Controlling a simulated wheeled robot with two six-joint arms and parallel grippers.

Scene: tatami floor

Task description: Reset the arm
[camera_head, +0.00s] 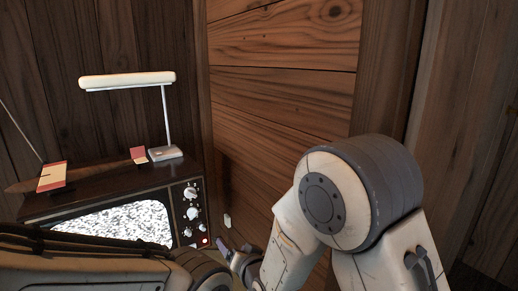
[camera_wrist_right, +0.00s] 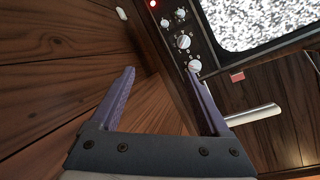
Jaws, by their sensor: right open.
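My right arm (camera_head: 345,205) is bent in the right half of the head view. My right gripper (camera_head: 232,256) is low in that view, in front of the television's lower right corner. In the right wrist view the right gripper (camera_wrist_right: 160,78) has its two purple fingers wide apart with nothing between them. One finger overlaps the television's knob panel (camera_wrist_right: 178,30) in the picture; I cannot tell whether they touch. Part of my left arm (camera_head: 85,268) crosses the bottom left of the head view; its gripper does not show.
A wooden television (camera_head: 188,160) with a static-filled screen (camera_head: 130,221) stands at the left. On it are a white desk lamp (camera_head: 166,154) and a red and cream block (camera_head: 52,177). Wooden walls (camera_head: 280,85) close in behind and right. A small white piece (camera_head: 227,220) is on the wall.

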